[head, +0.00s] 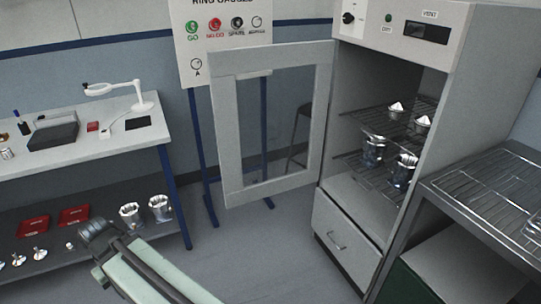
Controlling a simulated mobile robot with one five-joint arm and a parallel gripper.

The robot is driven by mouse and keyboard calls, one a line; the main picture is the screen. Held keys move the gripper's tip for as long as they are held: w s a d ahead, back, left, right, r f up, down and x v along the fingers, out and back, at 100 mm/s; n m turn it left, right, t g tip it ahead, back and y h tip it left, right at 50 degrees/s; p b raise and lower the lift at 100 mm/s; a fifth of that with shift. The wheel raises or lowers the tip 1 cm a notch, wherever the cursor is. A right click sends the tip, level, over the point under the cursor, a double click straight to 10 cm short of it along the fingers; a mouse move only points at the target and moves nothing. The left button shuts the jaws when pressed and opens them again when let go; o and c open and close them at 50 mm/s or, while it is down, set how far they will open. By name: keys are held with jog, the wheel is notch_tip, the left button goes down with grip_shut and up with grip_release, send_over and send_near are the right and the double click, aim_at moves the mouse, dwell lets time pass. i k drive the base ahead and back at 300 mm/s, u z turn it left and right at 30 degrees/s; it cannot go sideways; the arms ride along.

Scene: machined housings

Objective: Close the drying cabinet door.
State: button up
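The drying cabinet (455,62) stands at the right, with a control panel on top and wire shelves inside. Its door (226,130), a light grey frame around a window, stands wide open to the left of the opening. Several metal housings (373,150) sit on the shelves, some with white tops. My arm reaches in from the bottom of the head view, and my gripper (92,232) is at the lower left, left of and below the door, apart from it. Its fingers are too small and dark to tell open from shut.
A workbench (105,143) with a lamp and a lower shelf of red boxes and metal parts stands at the left. A ring gauges board (185,60) on blue legs and a stool (300,130) are behind the door. A wire-topped table (440,187) is at the right. Floor (250,245) is clear below the door.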

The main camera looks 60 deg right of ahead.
aim_at(223, 65)
jog(key=u, duration=0.15)
jog(key=i, duration=0.95)
jog(key=z, duration=0.1)
